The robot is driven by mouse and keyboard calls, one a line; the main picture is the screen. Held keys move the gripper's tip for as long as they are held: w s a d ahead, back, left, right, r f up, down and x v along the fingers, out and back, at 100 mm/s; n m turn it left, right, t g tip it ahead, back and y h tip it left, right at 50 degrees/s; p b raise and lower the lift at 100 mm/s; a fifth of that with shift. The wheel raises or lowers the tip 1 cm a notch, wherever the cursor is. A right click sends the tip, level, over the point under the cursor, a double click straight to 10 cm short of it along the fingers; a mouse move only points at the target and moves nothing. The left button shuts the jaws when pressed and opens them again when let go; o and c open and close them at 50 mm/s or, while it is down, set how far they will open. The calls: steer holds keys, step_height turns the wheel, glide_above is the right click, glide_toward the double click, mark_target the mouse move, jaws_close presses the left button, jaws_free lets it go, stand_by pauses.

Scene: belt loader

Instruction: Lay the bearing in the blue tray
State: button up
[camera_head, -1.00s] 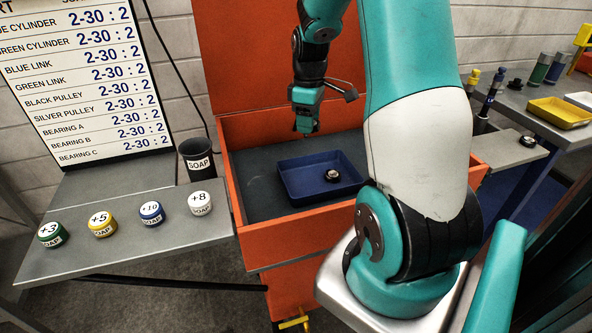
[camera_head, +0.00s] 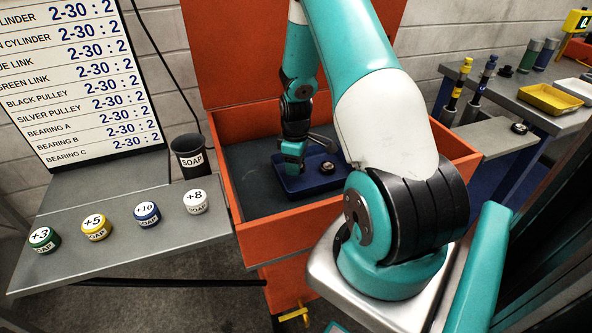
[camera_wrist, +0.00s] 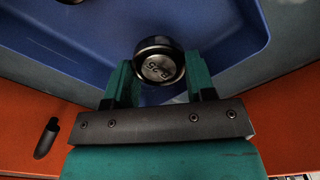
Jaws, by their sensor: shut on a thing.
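My gripper (camera_head: 291,170) is lowered at the left part of the blue tray (camera_head: 310,188). In the wrist view, my gripper (camera_wrist: 160,85) is shut on a round dark bearing (camera_wrist: 159,68) with a grey marked face. The bearing is between the green fingers and shows over the blue tray (camera_wrist: 90,50). I cannot tell if it touches the tray floor. In the head view the held bearing is hidden or too small to make out. Another round dark piece with a light centre (camera_head: 327,168) lies in the tray, to the right of my gripper.
The tray sits inside an orange box (camera_head: 300,230) with raised walls. A round piece (camera_head: 519,128) lies on the right ledge. A yellow tray (camera_head: 550,99) is on the right table.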

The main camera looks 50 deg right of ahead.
mark_target(296, 178)
steer(key=shift+f, duration=1.6)
steer(key=shift+f, duration=0.2)
steer(key=o, duration=1)
steer(key=shift+c, duration=0.2)
steer(key=shift+r, duration=0.1)
